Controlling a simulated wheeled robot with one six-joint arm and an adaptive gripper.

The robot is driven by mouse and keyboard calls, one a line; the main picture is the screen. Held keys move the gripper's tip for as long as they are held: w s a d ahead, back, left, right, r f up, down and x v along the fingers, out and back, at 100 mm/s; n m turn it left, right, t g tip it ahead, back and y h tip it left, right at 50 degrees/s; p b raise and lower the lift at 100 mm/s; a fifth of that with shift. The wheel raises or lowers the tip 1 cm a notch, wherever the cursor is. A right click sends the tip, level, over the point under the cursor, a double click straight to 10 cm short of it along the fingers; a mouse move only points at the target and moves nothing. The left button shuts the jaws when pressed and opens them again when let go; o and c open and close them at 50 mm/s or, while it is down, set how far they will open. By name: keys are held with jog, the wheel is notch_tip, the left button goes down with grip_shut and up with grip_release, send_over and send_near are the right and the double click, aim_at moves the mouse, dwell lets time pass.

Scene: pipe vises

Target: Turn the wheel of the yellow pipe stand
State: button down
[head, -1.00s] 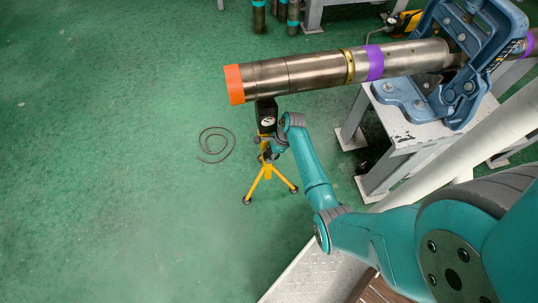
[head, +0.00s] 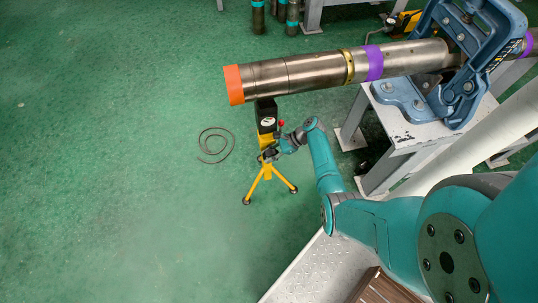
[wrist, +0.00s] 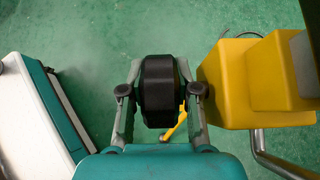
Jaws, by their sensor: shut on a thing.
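The yellow pipe stand (head: 266,168) stands upright on three legs on the green floor, under the orange-capped end of a long steel pipe (head: 310,70). My gripper (wrist: 160,92) is at the right side of the stand, at mid-height in the head view. In the wrist view, its two grey fingers are shut on the black wheel (wrist: 158,80), one on each side. The stand's yellow body (wrist: 225,85) is close to the right finger. In the head view the wheel is mostly hidden by my gripper and wrist.
A blue pipe vise (head: 470,60) on a grey bench (head: 405,130) holds the pipe at the right. A coiled cable (head: 216,145) lies on the floor left of the stand. The floor at left is clear.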

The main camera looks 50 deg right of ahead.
jog(key=shift+y, duration=0.3)
jog(key=c, duration=1.1)
grip_release()
jog(key=shift+d, duration=0.1)
jog(key=v, duration=1.2)
jog(key=shift+s, duration=0.15)
